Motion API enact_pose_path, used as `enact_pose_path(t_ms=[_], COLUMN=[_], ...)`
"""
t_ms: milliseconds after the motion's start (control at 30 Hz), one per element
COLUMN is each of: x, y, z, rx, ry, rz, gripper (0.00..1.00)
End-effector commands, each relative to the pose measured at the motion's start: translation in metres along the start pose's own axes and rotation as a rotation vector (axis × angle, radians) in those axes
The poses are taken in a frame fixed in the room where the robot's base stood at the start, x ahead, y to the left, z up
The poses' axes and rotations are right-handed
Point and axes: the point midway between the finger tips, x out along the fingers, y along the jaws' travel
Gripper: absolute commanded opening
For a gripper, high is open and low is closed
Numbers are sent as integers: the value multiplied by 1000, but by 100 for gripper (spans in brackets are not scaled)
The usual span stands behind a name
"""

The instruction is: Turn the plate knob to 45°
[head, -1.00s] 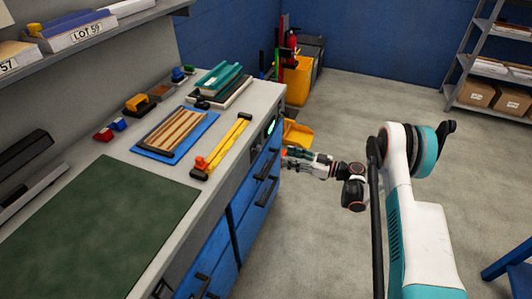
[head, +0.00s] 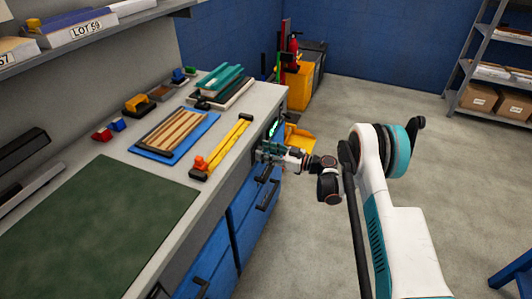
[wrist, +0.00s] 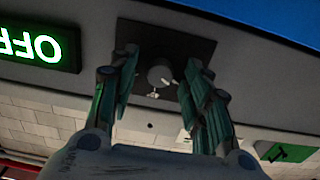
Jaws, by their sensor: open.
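The plate knob (wrist: 158,75) is a small round grey knob on a dark square plate (wrist: 205,47), seen in the wrist view. Small pale marks show by its lower and right edges; I cannot read its angle. My gripper (wrist: 161,62) is open, with one green finger on each side of the knob. A gap shows between each finger and the knob. In the head view my gripper (head: 262,152) is at the front face of the bench, and the knob is hidden there.
A lit green OFF display (wrist: 38,45) is left of the plate, upside down in the wrist view. A green label (wrist: 285,152) is at lower right. The bench (head: 170,200) has blue drawers (head: 232,225) below my gripper. Open floor (head: 310,255) lies to the right.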

Motion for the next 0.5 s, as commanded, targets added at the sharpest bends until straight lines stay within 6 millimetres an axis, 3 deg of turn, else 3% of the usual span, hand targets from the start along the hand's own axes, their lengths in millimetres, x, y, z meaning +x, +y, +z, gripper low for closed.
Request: enact_pose_path(t_ms=[33,233,500], x=[0,0,0], y=[0,0,0], z=[0,0,0], rx=[0,0,10], ry=[0,0,0], rz=[0,0,0], gripper=[44,0,0])
